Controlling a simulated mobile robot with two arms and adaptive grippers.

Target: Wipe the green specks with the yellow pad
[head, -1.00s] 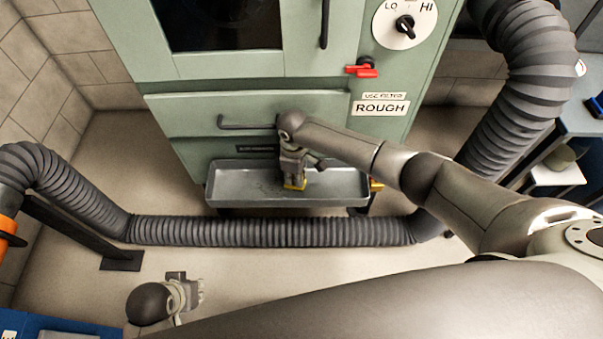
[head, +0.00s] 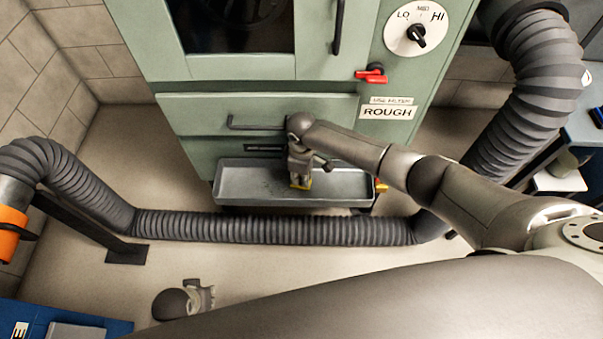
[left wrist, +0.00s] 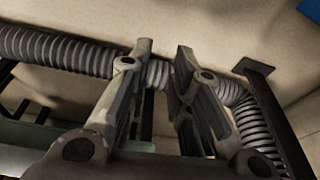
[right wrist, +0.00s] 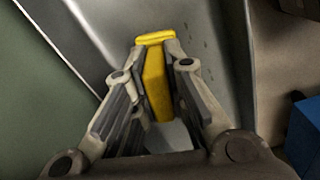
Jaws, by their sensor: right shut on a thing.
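My right gripper (head: 300,176) is shut on the yellow pad (right wrist: 156,82) and holds it down in the grey metal tray (head: 235,193). More faint specks (head: 266,186) show left of the gripper in the head view. My left gripper (left wrist: 160,60) is open and empty, above the floor, away from the tray.
The green cabinet (head: 180,118) stands behind the tray, with a drawer handle (head: 255,126) just above it. A ribbed grey duct (head: 275,229) runs along the floor in front. A red lever (head: 370,77) and a dial (head: 416,30) are at upper right.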

